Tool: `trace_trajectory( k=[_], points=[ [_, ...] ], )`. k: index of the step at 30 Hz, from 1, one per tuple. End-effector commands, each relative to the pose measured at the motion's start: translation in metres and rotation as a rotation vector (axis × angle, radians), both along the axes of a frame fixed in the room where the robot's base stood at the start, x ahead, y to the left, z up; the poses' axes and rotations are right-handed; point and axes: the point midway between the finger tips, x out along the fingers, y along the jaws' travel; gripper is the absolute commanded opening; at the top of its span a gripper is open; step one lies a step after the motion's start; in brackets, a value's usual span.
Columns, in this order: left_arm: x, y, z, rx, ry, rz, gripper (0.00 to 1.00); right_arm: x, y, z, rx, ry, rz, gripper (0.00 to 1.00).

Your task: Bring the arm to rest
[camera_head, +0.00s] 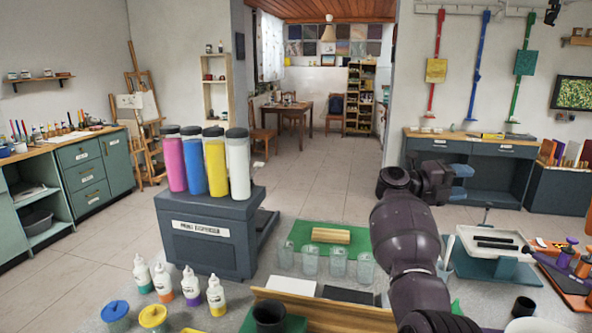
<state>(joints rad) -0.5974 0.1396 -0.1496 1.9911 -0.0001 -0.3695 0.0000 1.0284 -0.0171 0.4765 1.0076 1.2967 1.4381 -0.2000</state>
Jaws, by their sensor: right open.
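My right arm, dark purple, rises from the bottom of the head view, right of the middle. It bends to the right at its top. My right gripper (461,182) is at the end of it, with its fingers pointing right. The fingers are apart and nothing shows between them. In the picture it stands over the front of the far grey desk; how far it is from the desk I cannot tell. My left gripper is not in view.
A grey box stand (208,245) carries several coloured cylinders. Near it are squeeze bottles (191,287), clear cups (338,262), a wooden block (331,236) on a green mat and a dark cup (269,316). A white tray (494,243) stands right of my arm. Open floor lies behind.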

Motion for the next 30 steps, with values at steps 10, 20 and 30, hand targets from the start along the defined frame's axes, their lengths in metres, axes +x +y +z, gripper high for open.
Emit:
trace_trajectory(
  k=[10,20,30],
  points=[
    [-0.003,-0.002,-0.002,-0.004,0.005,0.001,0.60,-0.008,-0.025,-0.011,-0.346,0.059,0.227,0.52],
    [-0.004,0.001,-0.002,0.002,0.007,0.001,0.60,-0.028,0.001,-0.040,-0.759,0.287,0.592,0.52],
    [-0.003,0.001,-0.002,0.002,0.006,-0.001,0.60,-0.075,0.058,-0.120,-1.046,0.684,1.006,0.52]
  ],
)
